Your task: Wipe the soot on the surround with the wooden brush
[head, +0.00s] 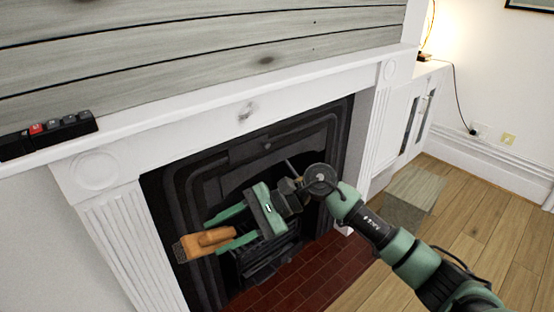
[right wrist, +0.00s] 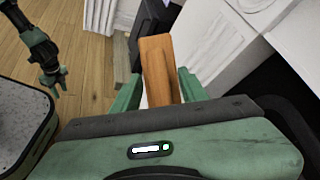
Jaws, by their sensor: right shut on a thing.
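The soot (head: 248,113) is a grey smudge on the white surround (head: 180,135), on the flat band below the mantel shelf. My right gripper (head: 213,237) is shut on the orange-brown wooden brush (head: 194,244), in front of the dark firebox. The brush's bristle end points to the left, lower than the soot and apart from it. In the right wrist view the brush (right wrist: 158,68) stands out between the two green fingers. My left gripper (right wrist: 53,80) is small at the left of that view, over the floor; its finger gap is unclear.
A dark object with black and red blocks (head: 48,132) sits on the mantel shelf at the left. The black cast-iron fireplace (head: 185,185) is behind my right gripper. A grey box-like block (head: 412,190) stands on the wooden floor at the right, near a white cabinet (head: 408,110).

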